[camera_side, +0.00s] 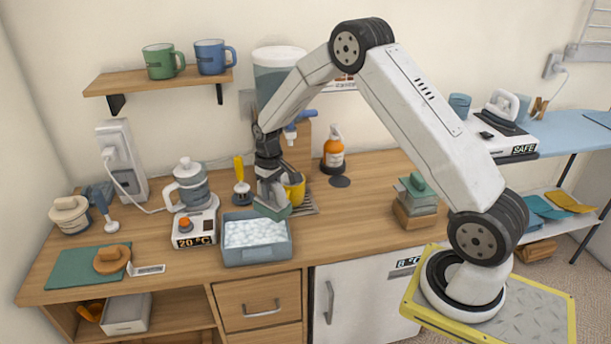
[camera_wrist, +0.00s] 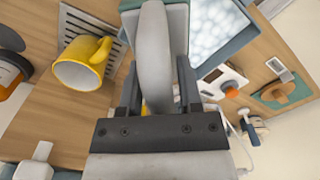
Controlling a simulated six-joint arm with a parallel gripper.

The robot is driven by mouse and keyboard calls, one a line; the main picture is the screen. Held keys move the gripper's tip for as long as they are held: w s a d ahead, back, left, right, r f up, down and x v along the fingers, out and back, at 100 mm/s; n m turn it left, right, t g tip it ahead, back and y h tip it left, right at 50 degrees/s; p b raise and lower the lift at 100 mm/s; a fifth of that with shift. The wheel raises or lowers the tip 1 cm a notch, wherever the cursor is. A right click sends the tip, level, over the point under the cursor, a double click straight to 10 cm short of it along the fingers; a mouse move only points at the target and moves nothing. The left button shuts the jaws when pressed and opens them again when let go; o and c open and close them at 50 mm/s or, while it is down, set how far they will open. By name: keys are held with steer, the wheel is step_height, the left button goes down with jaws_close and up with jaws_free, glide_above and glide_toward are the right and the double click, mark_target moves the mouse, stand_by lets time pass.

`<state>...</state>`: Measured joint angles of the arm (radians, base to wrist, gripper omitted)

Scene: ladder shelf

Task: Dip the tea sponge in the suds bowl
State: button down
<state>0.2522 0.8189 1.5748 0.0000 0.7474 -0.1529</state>
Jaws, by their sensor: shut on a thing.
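The tea sponge, a grey-green block (camera_side: 271,210), hangs under my gripper (camera_side: 270,189). In the wrist view, my gripper (camera_wrist: 157,100) is shut on the pale upright handle of the sponge (camera_wrist: 155,45). The suds bowl (camera_side: 258,255) is a blue-grey rectangular tub full of white foam on the counter. The sponge is above the bowl's back right corner, seen from the side; whether it touches the rim cannot be told. In the wrist view the bowl (camera_wrist: 241,40) lies just right of the sponge, with foam visible. The sponge's underside is hidden.
A yellow mug (camera_side: 295,188) on a drip grate stands close behind my gripper. A kettle (camera_side: 190,185) on a base reading 20 °C stands left of the bowl. An orange bottle (camera_side: 334,152) is behind right. The counter right of the bowl is clear up to a stack of blocks (camera_side: 415,207).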

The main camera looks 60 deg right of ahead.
steer(key=shift+n, duration=0.6)
steer(key=a, duration=0.1)
steer(key=w+a, duration=0.1)
steer(key=a, duration=0.1)
steer(key=a+r, duration=0.1)
steer(key=shift+w+a, duration=0.2)
steer(key=shift+w, duration=0.1)
steer(key=shift+f, duration=0.1)
steer(key=shift+f, duration=5.45)
step_height(320, 180, up, 10)
steer(key=shift+r, duration=0.25)
